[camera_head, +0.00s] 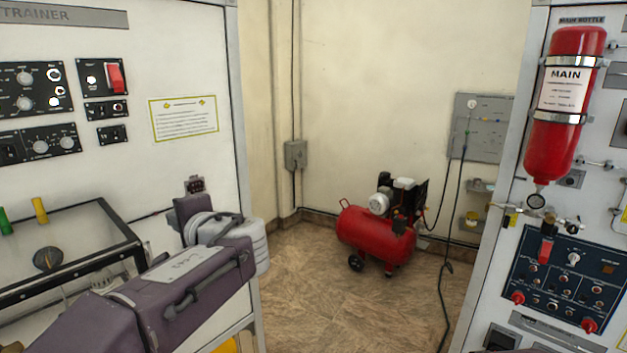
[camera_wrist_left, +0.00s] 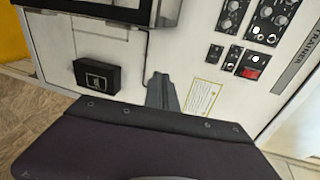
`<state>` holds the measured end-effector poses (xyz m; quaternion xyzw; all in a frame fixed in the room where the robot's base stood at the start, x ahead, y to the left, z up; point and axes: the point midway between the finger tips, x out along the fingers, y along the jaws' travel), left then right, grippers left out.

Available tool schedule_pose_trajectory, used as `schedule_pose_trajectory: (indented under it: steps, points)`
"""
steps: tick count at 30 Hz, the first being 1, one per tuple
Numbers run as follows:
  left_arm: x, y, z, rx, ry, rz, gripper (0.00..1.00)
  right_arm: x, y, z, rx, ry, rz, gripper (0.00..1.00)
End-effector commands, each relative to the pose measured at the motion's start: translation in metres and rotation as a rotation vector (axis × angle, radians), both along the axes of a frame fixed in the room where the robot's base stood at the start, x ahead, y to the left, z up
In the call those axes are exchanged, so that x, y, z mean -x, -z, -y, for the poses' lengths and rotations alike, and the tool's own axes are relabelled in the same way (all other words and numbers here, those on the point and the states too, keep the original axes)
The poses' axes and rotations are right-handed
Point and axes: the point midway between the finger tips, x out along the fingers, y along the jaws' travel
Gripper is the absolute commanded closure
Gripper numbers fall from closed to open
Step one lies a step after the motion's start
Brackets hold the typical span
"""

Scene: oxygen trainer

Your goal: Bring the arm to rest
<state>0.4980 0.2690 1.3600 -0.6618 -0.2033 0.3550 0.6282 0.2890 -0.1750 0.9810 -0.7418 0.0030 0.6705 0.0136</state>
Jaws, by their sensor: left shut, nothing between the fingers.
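My left arm comes in from the lower left in the head view, with purple covers and a grey wrist joint. My left gripper (camera_head: 194,185) is at the end of it, small and dark, in front of the white trainer panel (camera_head: 170,65). In the left wrist view the gripper's grey fingers (camera_wrist_left: 160,90) are together and empty, pointing toward the panel with a visible floor strip at the left. The fingers appear apart from the switches and the yellow-bordered notice. My right gripper is in neither view.
A red compressor (camera_head: 375,235) stands on the floor by the back wall. The right cabinet carries a red MAIN bottle (camera_head: 567,105) and a blue control panel (camera_head: 565,280). A black-framed case (camera_head: 110,225) is close to my left arm. Open floor lies between the cabinets.

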Motion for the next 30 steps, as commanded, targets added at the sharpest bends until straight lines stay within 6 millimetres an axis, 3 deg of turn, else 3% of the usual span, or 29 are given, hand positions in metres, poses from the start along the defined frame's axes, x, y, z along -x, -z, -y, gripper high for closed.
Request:
schedule_pose_trajectory:
  steps: [5, 8, 11, 12, 15, 18, 21, 23, 30]
  points:
    - [0.008, 0.076, 0.001, 0.153, 0.003, -0.144, 1.00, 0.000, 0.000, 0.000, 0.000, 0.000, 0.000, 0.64]
    - [0.023, 0.132, 0.004, 0.284, -0.010, -0.242, 1.00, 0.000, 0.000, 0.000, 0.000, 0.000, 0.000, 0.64]
    - [0.053, 0.203, 0.014, 0.478, -0.052, -0.355, 1.00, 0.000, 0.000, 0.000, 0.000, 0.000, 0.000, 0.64]
    - [0.071, 0.234, 0.020, 0.580, -0.088, -0.400, 1.00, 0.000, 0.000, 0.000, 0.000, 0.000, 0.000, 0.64]
    - [0.122, 0.302, 0.042, 0.856, -0.212, -0.470, 1.00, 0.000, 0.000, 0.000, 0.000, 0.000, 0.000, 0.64]
    - [0.169, 0.348, 0.066, 1.112, -0.383, -0.471, 1.00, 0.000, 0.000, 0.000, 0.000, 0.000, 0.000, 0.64]
    - [0.197, 0.370, 0.081, 1.274, -0.527, -0.428, 1.00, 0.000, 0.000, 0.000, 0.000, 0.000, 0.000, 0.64]
    - [0.205, 0.377, 0.085, 1.325, -0.580, -0.406, 1.00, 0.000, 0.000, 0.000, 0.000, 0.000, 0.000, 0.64]
    - [0.210, 0.380, 0.088, 1.357, -0.615, -0.389, 1.00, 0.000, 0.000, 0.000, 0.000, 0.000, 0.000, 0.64]
